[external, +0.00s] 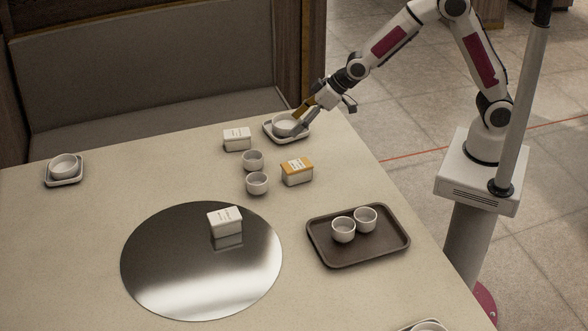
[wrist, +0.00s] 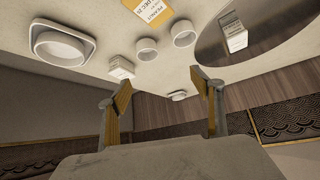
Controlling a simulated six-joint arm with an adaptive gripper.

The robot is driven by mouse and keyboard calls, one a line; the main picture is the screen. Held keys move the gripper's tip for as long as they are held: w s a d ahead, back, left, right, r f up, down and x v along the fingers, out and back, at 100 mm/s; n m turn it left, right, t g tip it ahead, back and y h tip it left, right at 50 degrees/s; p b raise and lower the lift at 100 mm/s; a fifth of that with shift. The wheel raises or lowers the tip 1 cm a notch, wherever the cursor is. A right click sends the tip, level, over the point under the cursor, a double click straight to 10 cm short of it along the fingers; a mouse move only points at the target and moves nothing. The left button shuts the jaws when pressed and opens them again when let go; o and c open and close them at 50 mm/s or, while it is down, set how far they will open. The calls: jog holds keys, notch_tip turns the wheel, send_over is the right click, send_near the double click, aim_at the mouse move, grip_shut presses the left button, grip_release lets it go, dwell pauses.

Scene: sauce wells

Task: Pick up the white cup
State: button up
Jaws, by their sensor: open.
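Several small white cups stand upright on the table. Two cups, a rear one (external: 253,160) and a front one (external: 257,183), stand near the middle; both show in the wrist view, one nearer the centre (wrist: 146,50) and one to its right (wrist: 183,34). Two more, a left cup (external: 343,231) and a right cup (external: 365,219), stand on the dark tray (external: 380,254).
A white box (external: 237,139) and an orange-topped box (external: 297,171) flank the middle cups. Another white box (external: 225,221) stands on a shiny round plate (external: 165,275). A second bowl (external: 64,166) sits at far left. The front-left table is clear.

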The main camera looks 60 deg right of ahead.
jog(key=n, duration=0.1)
send_near(259, 183)
jog(key=a, duration=0.2)
jog(key=shift+a+t+y, duration=0.25)
jog(key=shift+t+y, duration=0.05)
jog(key=shift+w+f, duration=0.1)
jog(key=shift+f, duration=0.05)
jog(key=shift+x, duration=1.15)
jog(key=shift+x, duration=2.6)
jog(key=shift+f, duration=0.1)
jog(key=c, duration=1.2)
